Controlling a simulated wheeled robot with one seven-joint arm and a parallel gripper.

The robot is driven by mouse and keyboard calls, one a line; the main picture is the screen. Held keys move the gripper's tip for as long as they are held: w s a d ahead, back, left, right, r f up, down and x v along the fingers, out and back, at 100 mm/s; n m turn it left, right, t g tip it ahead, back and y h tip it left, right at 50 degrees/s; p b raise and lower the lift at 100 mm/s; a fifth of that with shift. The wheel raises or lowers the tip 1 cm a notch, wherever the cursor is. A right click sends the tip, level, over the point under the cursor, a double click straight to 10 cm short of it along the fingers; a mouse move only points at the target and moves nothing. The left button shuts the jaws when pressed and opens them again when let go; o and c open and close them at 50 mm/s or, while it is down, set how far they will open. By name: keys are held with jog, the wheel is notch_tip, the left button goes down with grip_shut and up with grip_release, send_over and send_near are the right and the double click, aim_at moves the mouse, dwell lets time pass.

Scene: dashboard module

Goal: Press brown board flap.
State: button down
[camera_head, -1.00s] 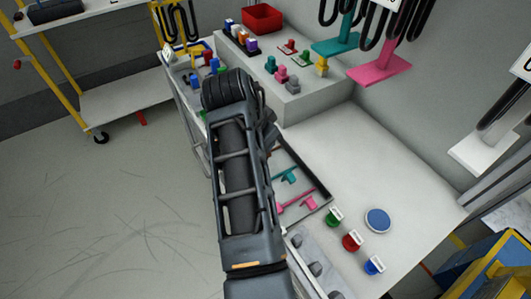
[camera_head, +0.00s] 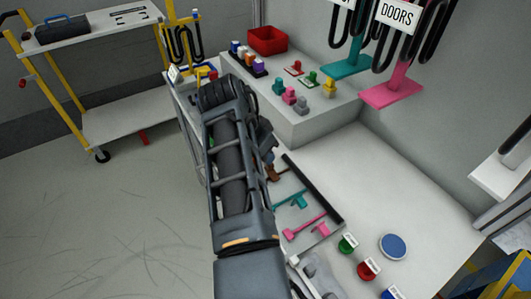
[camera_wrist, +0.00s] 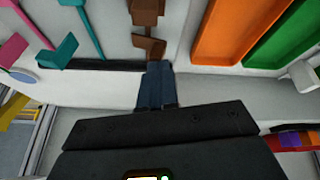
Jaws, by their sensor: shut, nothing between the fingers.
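The brown flap (camera_wrist: 149,48) shows at the top middle of the wrist view, with its brown bar (camera_wrist: 145,12) above it. In the head view a small part of the brown piece (camera_head: 271,173) shows beside my arm, which hides most of it. My gripper (camera_wrist: 158,68) is shut and empty. In the wrist view its fingertips are just below the brown flap, very close to it. I cannot tell whether they touch it.
Teal (camera_head: 290,200) and pink (camera_head: 305,227) flaps sit on the same board, with a black strip (camera_head: 312,189) along its edge. Orange (camera_wrist: 228,30) and green (camera_wrist: 285,35) panels lie right in the wrist view. Green and red knobs and a blue disc (camera_head: 393,246) stand nearby.

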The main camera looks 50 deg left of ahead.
jog(key=shift+r+p, duration=0.65)
jog(key=shift+r, duration=0.2)
jog(key=shift+r, duration=0.1)
